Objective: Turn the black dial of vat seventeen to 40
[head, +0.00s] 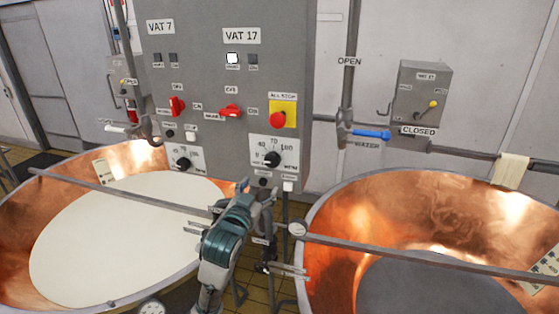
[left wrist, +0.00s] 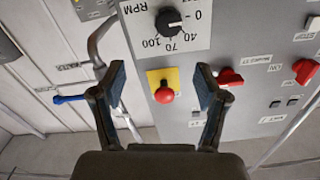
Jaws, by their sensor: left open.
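The black dial of vat 17 (head: 272,158) sits on a white scale plate low on the grey panel, under the VAT 17 label (head: 241,36). It also shows near the top of the left wrist view (left wrist: 169,20), upside down, with its pointer seemingly towards 0. My left gripper (head: 259,190) is open and empty, just below the dial in the head view. In the left wrist view its fingers (left wrist: 160,90) are spread, with the dial beyond them and apart. My right gripper is not in view.
A red stop button (head: 278,119) on a yellow plate is above the dial. Red switches (head: 230,111) and the vat 7 dial (head: 183,163) are to the left. Copper vats stand left (head: 75,165) and right (head: 330,222), with rails across them. A blue-handled valve (head: 371,134) is right.

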